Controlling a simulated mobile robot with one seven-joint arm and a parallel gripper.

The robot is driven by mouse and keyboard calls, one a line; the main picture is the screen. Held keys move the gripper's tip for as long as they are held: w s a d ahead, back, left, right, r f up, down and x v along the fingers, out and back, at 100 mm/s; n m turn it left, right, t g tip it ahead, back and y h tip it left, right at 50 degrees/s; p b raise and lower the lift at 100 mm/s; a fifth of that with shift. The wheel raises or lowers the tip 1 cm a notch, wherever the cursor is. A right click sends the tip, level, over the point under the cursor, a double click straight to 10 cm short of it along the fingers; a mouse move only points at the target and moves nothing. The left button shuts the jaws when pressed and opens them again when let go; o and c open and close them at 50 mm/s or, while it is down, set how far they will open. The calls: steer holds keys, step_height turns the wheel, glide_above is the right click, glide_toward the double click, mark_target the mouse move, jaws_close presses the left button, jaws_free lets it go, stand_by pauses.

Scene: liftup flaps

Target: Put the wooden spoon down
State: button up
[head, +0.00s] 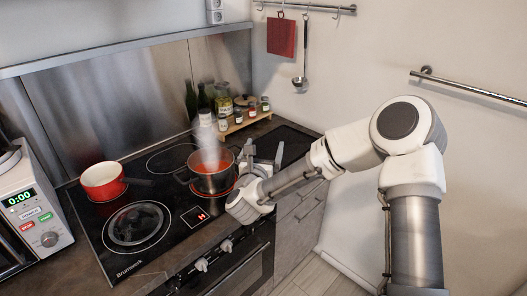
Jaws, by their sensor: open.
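I cannot make out the wooden spoon in the head view; it may be hidden or too small to tell. My gripper (264,158) is open, at the right side of the stove, just right of the steaming pot. Its fingers are small in the picture, and I see nothing clearly held between them. The steaming pot (211,186) stands on the cooktop and holds red-orange food. Steam hides part of its far rim.
A red pan (103,182) sits on the left of the black cooktop (175,212), with a glass lid (137,226) in front. A microwave (33,217) is at far left. A ladle (301,72) hangs on the wall.

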stand_by(0.4)
steer(key=shift+s, duration=0.1)
jaws_close()
stand_by(0.3)
